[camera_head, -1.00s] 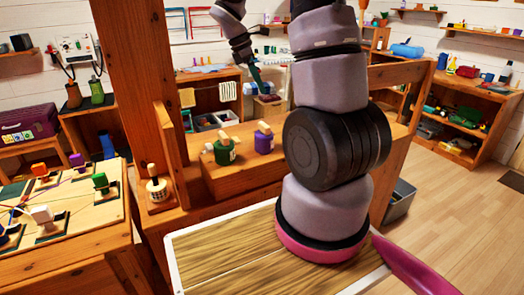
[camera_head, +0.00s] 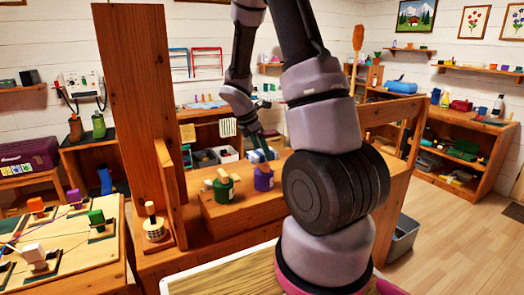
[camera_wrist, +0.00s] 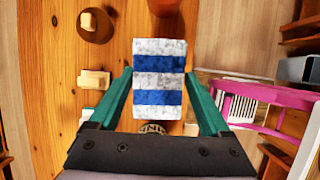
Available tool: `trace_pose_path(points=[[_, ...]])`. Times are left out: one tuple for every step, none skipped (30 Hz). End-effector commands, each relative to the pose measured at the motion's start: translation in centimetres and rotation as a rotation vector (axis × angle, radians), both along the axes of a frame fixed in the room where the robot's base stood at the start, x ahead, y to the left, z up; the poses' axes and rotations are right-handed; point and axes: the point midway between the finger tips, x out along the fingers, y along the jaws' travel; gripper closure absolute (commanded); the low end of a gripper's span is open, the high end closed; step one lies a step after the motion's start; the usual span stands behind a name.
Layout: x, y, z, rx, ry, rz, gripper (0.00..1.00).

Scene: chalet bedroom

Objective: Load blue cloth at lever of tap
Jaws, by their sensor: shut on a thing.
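A cloth with blue and white stripes (camera_wrist: 160,72) is between the teal fingers of my gripper (camera_wrist: 158,88), which is shut on it. In the head view my gripper (camera_head: 261,140) points down over the wooden bench, and the cloth (camera_head: 262,156) shows just above the purple pot (camera_head: 264,180). I cannot tell whether they touch. A green pot (camera_head: 224,188) with a wooden lever-like piece (camera_head: 221,174) on top stands to its left. In the wrist view, pale wooden pieces (camera_wrist: 94,78) lie left of the cloth. Which part is the tap's lever is unclear.
A wooden post (camera_head: 145,110) stands left of the pots, with a small spool-like thing (camera_head: 153,225) at its foot. A yellow cloth (camera_head: 188,133) and a striped cloth (camera_head: 227,128) hang at the back shelf. A pink chair-like frame (camera_wrist: 258,95) is right in the wrist view.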

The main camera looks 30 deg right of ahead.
Motion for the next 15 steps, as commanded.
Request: trace_pose_path(points=[[0.03,-0.01,0.08,0.0,-0.001,-0.001,0.63],[0.04,0.0,0.09,0.0,-0.001,-0.001,0.63],[0.04,0.0,0.09,0.0,-0.001,-0.001,0.63],[0.04,0.0,0.09,0.0,-0.001,-0.001,0.63],[0.03,0.0,0.08,0.0,-0.001,-0.001,0.63],[0.03,-0.01,0.0,0.0,-0.001,0.0,0.63],[0.03,0.0,-0.09,0.0,-0.001,0.0,0.63],[0.03,-0.01,-0.18,0.0,-0.001,0.0,0.63],[0.03,-0.01,-0.3,0.0,-0.001,0.001,0.63],[0.03,-0.01,-0.39,0.0,-0.001,0.001,0.63],[0.03,-0.01,-0.47,-0.001,-0.001,0.0,0.63],[0.03,-0.01,-0.59,-0.001,0.0,0.0,0.63],[0.02,-0.02,-0.69,-0.001,0.0,0.0,0.63],[0.02,-0.01,-0.78,-0.001,0.0,0.0,0.63],[0.01,-0.01,-0.91,-0.001,0.0,0.0,0.63]])
